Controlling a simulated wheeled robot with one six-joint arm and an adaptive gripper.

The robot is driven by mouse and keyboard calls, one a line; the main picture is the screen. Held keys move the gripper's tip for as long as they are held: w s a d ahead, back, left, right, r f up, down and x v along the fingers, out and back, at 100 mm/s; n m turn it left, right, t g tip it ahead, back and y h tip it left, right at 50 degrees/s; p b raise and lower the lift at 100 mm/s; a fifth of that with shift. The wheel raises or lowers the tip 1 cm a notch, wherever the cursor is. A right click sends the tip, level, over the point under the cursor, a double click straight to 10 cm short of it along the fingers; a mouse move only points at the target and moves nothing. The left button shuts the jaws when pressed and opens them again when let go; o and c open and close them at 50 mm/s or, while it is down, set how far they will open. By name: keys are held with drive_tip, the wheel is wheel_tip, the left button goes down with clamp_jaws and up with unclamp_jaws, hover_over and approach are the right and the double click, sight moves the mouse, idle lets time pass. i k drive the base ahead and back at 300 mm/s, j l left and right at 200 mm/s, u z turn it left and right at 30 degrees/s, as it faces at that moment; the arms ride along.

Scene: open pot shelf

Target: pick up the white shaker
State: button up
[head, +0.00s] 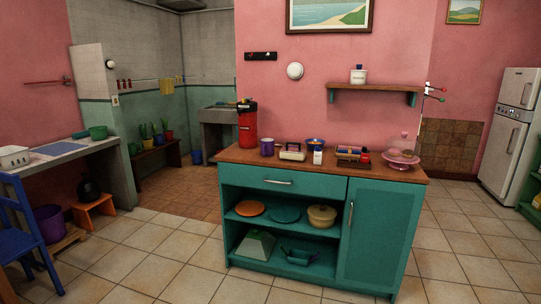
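What looks like the white shaker (318,157) is a small upright white object on the wooden top of the teal cabinet (390,173). It stands near the middle of the cabinet top, in front of a blue bowl (316,143). Its details are too small to make out. A cream box-like item with a dark handle (292,154) is close on its left. A rack or tray of colourful items (352,155) is on its right. My gripper is not in view.
A purple pot (267,147) and a tall red container (247,128) stand on the left of the cabinet top. A pink cake stand (401,160) with a clear dome is at the right. A wall shelf (372,87) hangs above. Tiled floor is clear in front.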

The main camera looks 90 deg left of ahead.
sight(317, 160)
drive_tip(key=u, duration=2.7)
drive_tip(key=i+l, duration=0.15)
drive_tip(key=i, duration=0.35)
drive_tip(key=i+l+u, duration=0.15)
drive_tip(key=i, duration=0.4)
drive_tip(key=i+l, duration=0.15)
drive_tip(key=i, duration=0.35)
drive_tip(key=i+l+u, duration=0.1)
drive_tip(key=i, duration=0.45)
drive_tip(key=i+l+u, duration=0.1)
drive_tip(key=i+l, duration=0.2)
drive_tip(key=i, duration=0.2)
drive_tip(key=i+l, duration=0.25)
drive_tip(key=i, duration=0.25)
